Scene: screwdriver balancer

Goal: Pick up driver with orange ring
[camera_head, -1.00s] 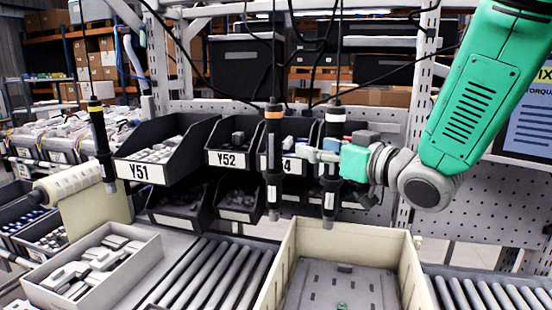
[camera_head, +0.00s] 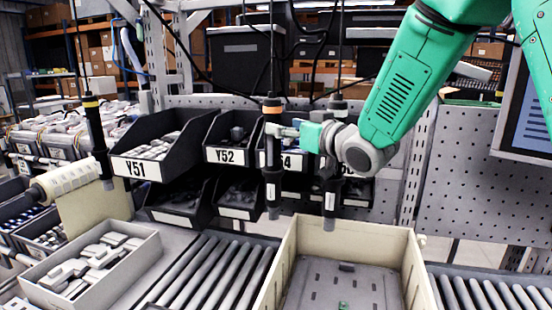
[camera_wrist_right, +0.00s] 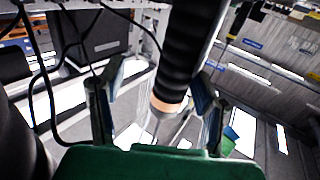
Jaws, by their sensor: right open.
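The driver with the orange ring (camera_head: 272,108) hangs upright from a cable, dark-bodied, with a pale label near its lower end. My right gripper (camera_head: 278,130) reaches it from the right, just below the ring. In the right wrist view the driver (camera_wrist_right: 185,55) stands between the two open fingers of the gripper (camera_wrist_right: 160,78), its pale orange ring (camera_wrist_right: 170,105) low between them. I see gaps beside the driver there. My left gripper is not in view.
Another hanging driver (camera_head: 330,195) is partly hidden behind my right gripper and arm. A yellow-ringed driver (camera_head: 98,125) hangs at left. Black bins (camera_head: 190,155) stand behind. Below are a beige crate (camera_head: 405,265), a grey parts box (camera_head: 140,260) and rollers (camera_head: 215,270).

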